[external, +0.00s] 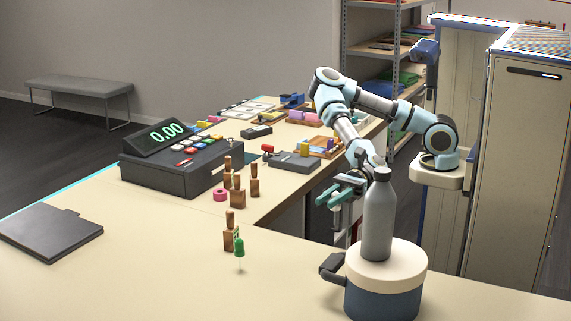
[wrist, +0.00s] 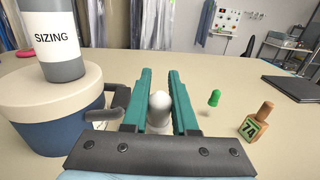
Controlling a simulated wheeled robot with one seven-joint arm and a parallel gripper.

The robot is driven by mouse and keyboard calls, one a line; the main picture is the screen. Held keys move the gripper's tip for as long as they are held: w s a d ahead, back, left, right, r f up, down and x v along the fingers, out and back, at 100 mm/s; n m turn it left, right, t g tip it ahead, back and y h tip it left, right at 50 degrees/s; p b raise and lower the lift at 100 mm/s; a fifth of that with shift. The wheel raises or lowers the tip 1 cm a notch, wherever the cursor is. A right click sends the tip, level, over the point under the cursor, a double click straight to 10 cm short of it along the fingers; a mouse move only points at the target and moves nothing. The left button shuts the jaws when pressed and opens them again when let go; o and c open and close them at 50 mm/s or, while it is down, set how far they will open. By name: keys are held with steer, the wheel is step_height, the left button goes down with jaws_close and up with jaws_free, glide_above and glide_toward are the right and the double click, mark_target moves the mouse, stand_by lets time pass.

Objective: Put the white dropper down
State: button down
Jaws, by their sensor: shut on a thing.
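The white dropper (wrist: 160,112) stands upright between the teal fingers of my gripper (wrist: 159,95) in the wrist view, its rounded white top showing. My gripper is shut on it. In the external view my gripper (external: 341,195) is left of the grey bottle, and I cannot make out the white dropper there. The cream counter (external: 150,285) lies beyond and below the fingers in the wrist view. Whether the dropper's lower end touches the counter is hidden by my gripper.
A grey bottle (external: 378,215) stands on a round blue, cream-topped pot (external: 385,298) with a dark handle, close beside my gripper. A green dropper (external: 240,250) and a wooden stamp (external: 231,238) stand on the counter.

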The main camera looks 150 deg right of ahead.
step_height(320, 180, up, 6)
steer(key=f, duration=0.1)
steer(key=w+d+f+m+g+h+b, duration=0.1)
steer(key=d+f+m+h+b, duration=0.15)
steer(key=d, duration=0.55)
steer(key=w+d+f+m+g+h+b, duration=0.1)
steer(key=w+d+f+m+h+b, duration=0.15)
steer(key=d, duration=0.65)
steer(key=d+f+m+g+h+b, duration=0.15)
steer(key=d+h, duration=0.25)
steer(key=d, duration=0.4)
steer(key=s+d+r+m+g+h+b, duration=0.2)
steer(key=d+r, duration=0.2)
steer(key=d, duration=0.5)
steer(key=s+d+r+m+g+h+b, duration=0.2)
steer(key=s+d+r+g, duration=0.1)
steer(key=d, duration=0.5)
step_height(320, 180, down, 15)
steer(key=p, duration=0.2)
steer(key=shift+w+r+p, duration=0.1)
steer(key=shift+p, duration=0.2)
steer(key=shift+f, duration=0.2)
steer(key=shift+f+b, duration=0.2)
steer(key=shift+b, duration=0.1)
